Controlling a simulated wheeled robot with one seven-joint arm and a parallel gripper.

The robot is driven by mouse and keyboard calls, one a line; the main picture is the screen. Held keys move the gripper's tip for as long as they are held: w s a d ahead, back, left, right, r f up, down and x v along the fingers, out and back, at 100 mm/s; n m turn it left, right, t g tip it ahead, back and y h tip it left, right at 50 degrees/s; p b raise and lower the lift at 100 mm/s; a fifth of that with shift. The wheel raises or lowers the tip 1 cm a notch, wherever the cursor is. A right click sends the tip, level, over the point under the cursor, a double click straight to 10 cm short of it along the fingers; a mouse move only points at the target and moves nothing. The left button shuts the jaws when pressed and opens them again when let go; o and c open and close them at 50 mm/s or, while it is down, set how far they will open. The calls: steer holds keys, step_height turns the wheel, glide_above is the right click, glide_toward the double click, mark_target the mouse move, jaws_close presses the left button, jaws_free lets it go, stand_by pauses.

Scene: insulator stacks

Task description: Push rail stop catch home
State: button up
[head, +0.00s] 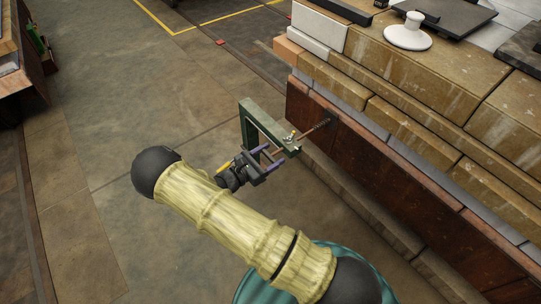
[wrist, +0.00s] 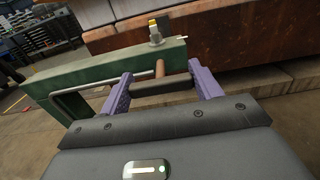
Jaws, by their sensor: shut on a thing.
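The rail stop is a green angled frame (head: 256,118) against the side of a rust-brown rail (head: 352,145). It also shows in the wrist view (wrist: 70,74). A small catch fitting with a yellow top (wrist: 155,33) stands on its upper edge; its exact seating against the rail cannot be told. A copper-brown rod (wrist: 160,69) ends in a dark crossbar handle (wrist: 165,86) below the frame. My gripper (wrist: 160,71) has its two purple fingers at either end of this handle, shut on it.
Tan stone-like blocks (head: 430,95) are stacked above the rail, with a white knobbed disc (head: 408,34) and dark flat plates (head: 447,16) on top. A shelf (head: 12,62) stands at the far left. The floor (head: 110,110) left of the rail is clear.

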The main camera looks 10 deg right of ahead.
steer(key=o, duration=1.4)
steer(key=shift+w+d, duration=0.15)
steer(key=shift+d, duration=0.1)
steer(key=shift+a, duration=0.1)
steer(key=shift+a, duration=0.1)
steer(key=p+v, duration=0.5)
steer(key=v, duration=1.2)
steer(key=shift+a+f, duration=0.1)
